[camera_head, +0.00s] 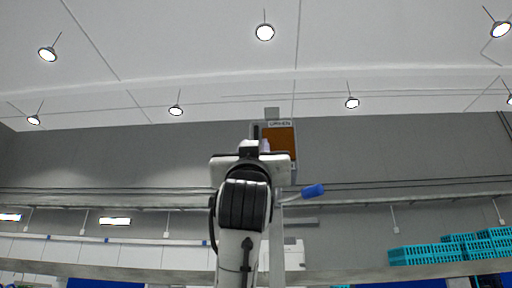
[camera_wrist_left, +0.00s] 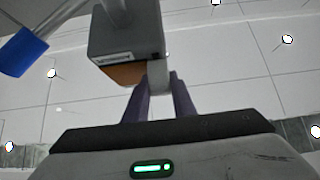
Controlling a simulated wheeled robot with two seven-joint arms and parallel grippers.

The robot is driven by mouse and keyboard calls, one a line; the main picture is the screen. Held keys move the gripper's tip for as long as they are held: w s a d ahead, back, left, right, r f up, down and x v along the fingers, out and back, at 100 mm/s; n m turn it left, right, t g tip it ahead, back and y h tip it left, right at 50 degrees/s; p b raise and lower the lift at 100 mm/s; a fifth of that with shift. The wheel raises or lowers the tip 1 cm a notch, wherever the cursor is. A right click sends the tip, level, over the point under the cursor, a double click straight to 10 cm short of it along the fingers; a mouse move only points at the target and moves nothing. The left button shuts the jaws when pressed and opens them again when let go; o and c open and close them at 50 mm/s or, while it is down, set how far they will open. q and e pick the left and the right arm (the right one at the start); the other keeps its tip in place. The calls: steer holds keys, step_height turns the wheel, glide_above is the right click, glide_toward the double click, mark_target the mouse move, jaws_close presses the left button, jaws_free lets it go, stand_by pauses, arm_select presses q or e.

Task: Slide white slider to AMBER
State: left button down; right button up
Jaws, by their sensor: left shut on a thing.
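A grey box with an amber panel (camera_head: 283,140) on its front stands at the top of a post, with a small label above the panel. In the left wrist view the grey box (camera_wrist_left: 125,35) is seen from below, with its amber face (camera_wrist_left: 122,74) at a slant. The white slider (camera_wrist_left: 159,71) sticks out from the box between my left gripper's fingers. My left gripper (camera_wrist_left: 160,92) is shut on it. In the head view my left gripper (camera_head: 262,147) is in front of the box's left part and hides the slider's track. My right gripper is not in view.
A lever with a blue handle (camera_head: 312,191) sticks out right of the post, below the box; it also shows in the left wrist view (camera_wrist_left: 22,52). Teal crates (camera_head: 425,254) stand at the far right. The space beside the box is clear.

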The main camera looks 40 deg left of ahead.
arm_select(q)
steer(key=c, duration=1.5)
jaws_free()
steer(key=shift+f, duration=0.15)
steer(key=shift+s+d+f, duration=0.1)
steer(key=shift+s+f, duration=0.05)
steer(key=shift+f, duration=0.15)
steer(key=shift+b+v, duration=1.85)
steer(key=shift+v, duration=3)
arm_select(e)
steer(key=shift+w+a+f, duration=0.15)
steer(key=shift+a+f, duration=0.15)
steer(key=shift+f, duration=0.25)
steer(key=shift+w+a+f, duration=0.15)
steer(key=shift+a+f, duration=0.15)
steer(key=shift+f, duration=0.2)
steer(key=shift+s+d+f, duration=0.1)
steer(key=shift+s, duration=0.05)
